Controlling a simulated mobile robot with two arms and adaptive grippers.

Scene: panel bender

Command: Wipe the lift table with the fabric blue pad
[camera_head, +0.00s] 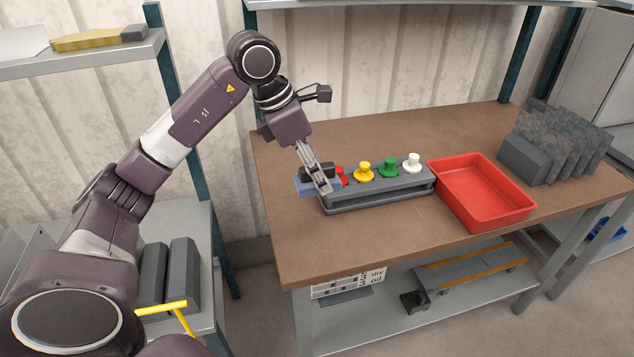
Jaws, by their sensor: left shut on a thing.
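The blue pad (303,185) is at the left end of a grey holder on the brown workbench. My left gripper (320,184) reaches down from the left and is shut on the blue pad. The fingers and a dark part on top hide some of the pad, and I cannot tell whether its underside touches the holder. My right gripper is not in view. I cannot make out a lift table for certain.
The grey holder (376,190) carries red, yellow, green and white knobs. A red tray (482,190) and several dark grey blocks (545,150) stand to its right. A grey platform with orange strips (470,267) lies on the lower shelf. The bench front (400,235) is clear.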

